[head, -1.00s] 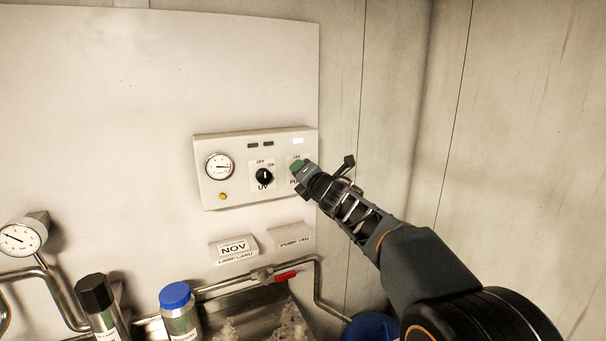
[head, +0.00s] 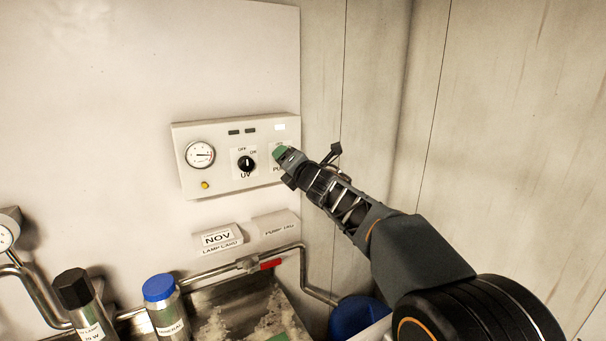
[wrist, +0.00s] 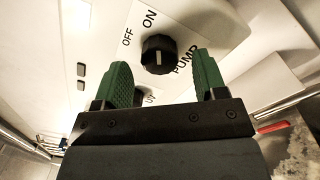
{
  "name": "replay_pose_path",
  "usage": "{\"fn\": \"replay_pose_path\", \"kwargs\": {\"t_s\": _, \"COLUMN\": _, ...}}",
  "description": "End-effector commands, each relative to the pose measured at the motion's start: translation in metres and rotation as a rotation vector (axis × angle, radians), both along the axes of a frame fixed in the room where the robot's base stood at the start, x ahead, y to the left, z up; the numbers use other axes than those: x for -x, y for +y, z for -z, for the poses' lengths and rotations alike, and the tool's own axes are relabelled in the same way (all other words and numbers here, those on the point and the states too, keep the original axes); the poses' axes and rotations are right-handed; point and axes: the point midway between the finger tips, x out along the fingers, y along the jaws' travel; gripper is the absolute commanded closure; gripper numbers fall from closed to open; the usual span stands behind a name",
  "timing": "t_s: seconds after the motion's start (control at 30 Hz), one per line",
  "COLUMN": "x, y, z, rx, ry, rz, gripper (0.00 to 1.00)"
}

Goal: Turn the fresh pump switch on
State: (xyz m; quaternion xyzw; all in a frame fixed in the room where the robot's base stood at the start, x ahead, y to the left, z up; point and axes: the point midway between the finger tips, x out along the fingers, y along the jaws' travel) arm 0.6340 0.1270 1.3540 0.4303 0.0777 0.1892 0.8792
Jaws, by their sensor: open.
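The pump switch (wrist: 158,55) is a round black knob on a white plate marked OFF, ON and PUMP. A pale line shows on its face; I cannot tell surely which label it points at. In the head view my gripper (head: 282,154) hides the knob at the right end of the control panel (head: 215,185). In the wrist view my gripper (wrist: 161,72) is open, its green fingers on either side of the knob, with visible gaps; I cannot tell how deep they reach. The UV switch (head: 246,164) is a black knob left of it.
Pipes with a red-handled valve (head: 271,264), a blue-capped bottle (head: 159,288) and a black-capped cylinder (head: 72,288) stand lower. The right wall is bare.

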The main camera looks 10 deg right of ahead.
Motion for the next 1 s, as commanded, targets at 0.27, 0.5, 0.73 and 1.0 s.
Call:
{"fn": "replay_pose_path", "kwargs": {"t_s": 0.27, "x": 0.054, "y": -0.024, "z": 0.003, "rx": 0.0, "ry": -0.003, "rz": 0.002, "gripper": 0.35}}
{"fn": "replay_pose_path", "kwargs": {"t_s": 0.5, "x": 0.09, "y": -0.04, "z": 0.003, "rx": -0.001, "ry": -0.002, "rz": 0.002, "gripper": 0.35}}
{"fn": "replay_pose_path", "kwargs": {"t_s": 0.73, "x": 0.107, "y": -0.047, "z": 0.004, "rx": 0.0, "ry": -0.001, "rz": 0.001, "gripper": 0.35}}
{"fn": "replay_pose_path", "kwargs": {"t_s": 1.0, "x": 0.109, "y": -0.048, "z": 0.004, "rx": 0.0, "ry": 0.0, "rz": 0.0, "gripper": 0.35}}
